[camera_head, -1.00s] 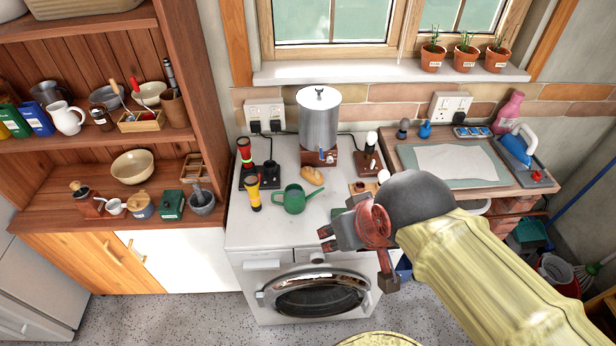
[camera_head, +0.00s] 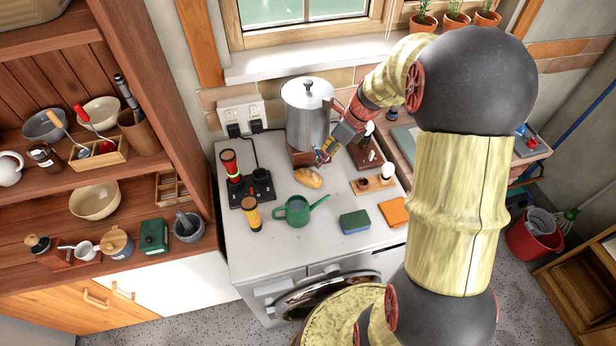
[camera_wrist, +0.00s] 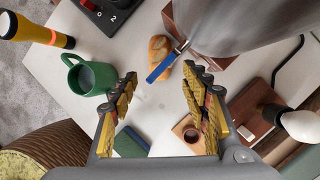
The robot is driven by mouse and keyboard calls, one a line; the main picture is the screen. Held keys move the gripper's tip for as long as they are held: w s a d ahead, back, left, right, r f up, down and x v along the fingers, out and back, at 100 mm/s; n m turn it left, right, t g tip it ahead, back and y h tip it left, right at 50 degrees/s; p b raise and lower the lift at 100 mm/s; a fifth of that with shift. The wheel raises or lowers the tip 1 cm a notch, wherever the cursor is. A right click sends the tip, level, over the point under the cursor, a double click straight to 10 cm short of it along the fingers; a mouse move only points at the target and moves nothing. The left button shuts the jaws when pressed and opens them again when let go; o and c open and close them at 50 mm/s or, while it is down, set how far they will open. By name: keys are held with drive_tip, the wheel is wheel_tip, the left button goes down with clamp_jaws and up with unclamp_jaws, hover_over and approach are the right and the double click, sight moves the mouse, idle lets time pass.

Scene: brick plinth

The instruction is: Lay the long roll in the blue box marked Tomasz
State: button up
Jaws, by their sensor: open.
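The long roll, a golden-brown bread roll (camera_head: 309,178), lies on the white machine top, in front of the metal urn. In the wrist view the roll (camera_wrist: 159,48) lies beyond my fingertips, partly crossed by the urn's blue tap lever (camera_wrist: 163,68). My gripper (camera_wrist: 160,84) is open, with nothing between its fingers. In the head view my gripper (camera_head: 328,150) is near the urn's tap, above and to the right of the roll. I cannot make out a blue box marked Tomasz in either current view.
The urn (camera_head: 307,115) stands close to my fingers. A green watering can (camera_head: 292,211), a yellow-black torch (camera_head: 250,212), a sponge (camera_head: 355,221), an orange cloth (camera_head: 393,212) and a small wooden holder (camera_head: 372,185) surround the roll. My arm hides much of the right side.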

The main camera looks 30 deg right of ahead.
sight(311, 173)
drive_tip(key=b+x, duration=0.3)
drive_tip(key=x, duration=0.9)
drive_tip(key=shift+b, duration=0.3)
drive_tip(key=shift+c, duration=0.3)
drive_tip(key=c, duration=0.7)
drive_tip(key=shift+c, duration=0.2)
drive_tip(key=shift+s+d+r, duration=0.1)
